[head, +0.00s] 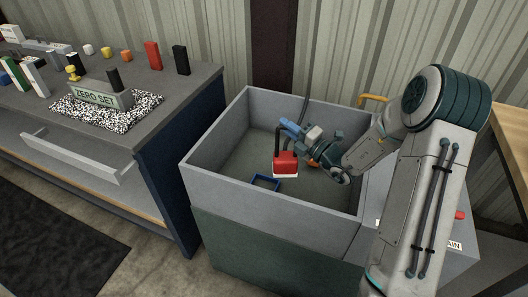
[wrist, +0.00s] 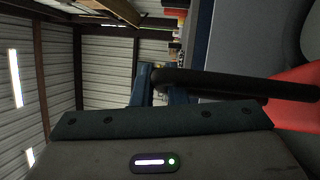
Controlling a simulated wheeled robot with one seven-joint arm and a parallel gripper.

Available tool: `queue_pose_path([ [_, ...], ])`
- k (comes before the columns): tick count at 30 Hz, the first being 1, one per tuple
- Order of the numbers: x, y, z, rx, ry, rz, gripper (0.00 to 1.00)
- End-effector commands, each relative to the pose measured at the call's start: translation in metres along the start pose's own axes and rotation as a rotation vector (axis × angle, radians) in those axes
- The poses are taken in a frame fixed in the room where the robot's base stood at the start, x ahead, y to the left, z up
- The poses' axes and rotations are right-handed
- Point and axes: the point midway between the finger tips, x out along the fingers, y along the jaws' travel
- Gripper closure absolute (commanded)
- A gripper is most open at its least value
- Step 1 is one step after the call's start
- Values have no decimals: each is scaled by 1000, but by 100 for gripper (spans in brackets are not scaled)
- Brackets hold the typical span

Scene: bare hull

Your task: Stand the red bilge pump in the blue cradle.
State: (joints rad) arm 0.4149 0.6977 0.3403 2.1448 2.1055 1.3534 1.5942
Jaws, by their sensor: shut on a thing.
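The red bilge pump (head: 286,160) hangs upright in the grey bin, with a pale base and a dark pipe rising from it. My gripper (head: 290,130) is shut on the pump, seemingly by the dark pipe. In the wrist view the pump's red body (wrist: 298,104) shows at the right edge, with the dark pipe (wrist: 220,84) running across to my gripper's blue fingers (wrist: 145,88). The blue cradle (head: 266,183), a small open frame, lies on the bin floor below and left of the pump. The pump appears apart from it; the exact height gap is unclear.
The bin's walls (head: 270,203) surround the pump and cradle. An orange thing (head: 314,163) is partly hidden by my gripper. A yellow handle (head: 373,98) stands behind the bin's right side. The bench (head: 130,125) at left holds several small items. The bin floor left of the cradle is clear.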

Motion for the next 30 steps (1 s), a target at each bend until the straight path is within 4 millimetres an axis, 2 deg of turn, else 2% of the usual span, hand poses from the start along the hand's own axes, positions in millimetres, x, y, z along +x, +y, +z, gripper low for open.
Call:
queue_pose_path([
  [6,38,-30,-26,1,4,2,100],
  [12,58,-46,-37,-1,0,2,100],
  [17,61,-53,-40,0,0,1,100],
  [24,57,-84,-45,0,0,0,100],
  [30,56,-87,-45,-1,0,2,100],
])
